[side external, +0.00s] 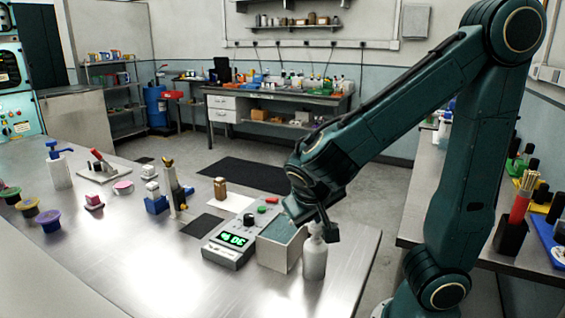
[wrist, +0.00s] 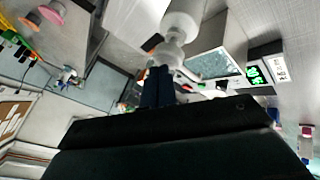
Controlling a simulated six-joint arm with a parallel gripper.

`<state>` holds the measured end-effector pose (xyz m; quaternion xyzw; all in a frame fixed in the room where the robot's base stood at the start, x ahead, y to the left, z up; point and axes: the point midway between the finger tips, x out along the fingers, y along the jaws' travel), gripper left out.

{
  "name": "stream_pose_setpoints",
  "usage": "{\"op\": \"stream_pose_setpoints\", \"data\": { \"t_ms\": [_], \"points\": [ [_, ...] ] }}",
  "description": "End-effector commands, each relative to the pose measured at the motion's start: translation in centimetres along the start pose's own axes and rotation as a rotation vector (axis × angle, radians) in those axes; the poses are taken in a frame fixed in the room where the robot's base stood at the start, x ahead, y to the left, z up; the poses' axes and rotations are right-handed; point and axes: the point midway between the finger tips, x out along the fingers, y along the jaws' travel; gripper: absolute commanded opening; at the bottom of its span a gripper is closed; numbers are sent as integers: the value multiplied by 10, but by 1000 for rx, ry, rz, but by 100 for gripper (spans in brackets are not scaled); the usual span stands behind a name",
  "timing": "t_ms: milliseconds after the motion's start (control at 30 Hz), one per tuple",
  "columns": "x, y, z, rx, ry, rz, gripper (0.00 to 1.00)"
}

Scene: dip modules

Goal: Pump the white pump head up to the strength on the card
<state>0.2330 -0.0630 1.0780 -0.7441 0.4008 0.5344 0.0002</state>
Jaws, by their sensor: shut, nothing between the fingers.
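A white pump bottle (side external: 315,259) stands upright at the right front of the steel table. It shows from close up in the wrist view (wrist: 182,22), with its white pump head (wrist: 174,52) nearest my fingers. My gripper (side external: 328,234) is at the top of this bottle, and its dark fingers (wrist: 158,86) are shut and empty, right at the head. I cannot tell whether they touch it. A card (wrist: 280,68) with small dark marks lies beside the green-lit display in the wrist view; its writing is too small to read.
A white open-topped tank (side external: 280,252) stands against the bottle's left side. The meter with green digits (side external: 231,246) is left of it. A blue-topped pump bottle (side external: 58,166), coloured cups (side external: 48,220) and a lever stand (side external: 101,168) are farther left. The front middle table is clear.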

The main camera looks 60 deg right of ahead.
Motion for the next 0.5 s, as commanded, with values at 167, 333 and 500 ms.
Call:
{"op": "stream_pose_setpoints", "data": {
  "t_ms": [167, 333, 500],
  "points": [
    [2, 0, 1, -1, 0, 1, 0],
    [3, -1, 1, -1, -1, 1, 0],
    [4, -2, 2, -1, -1, 1, 0]
  ]
}}
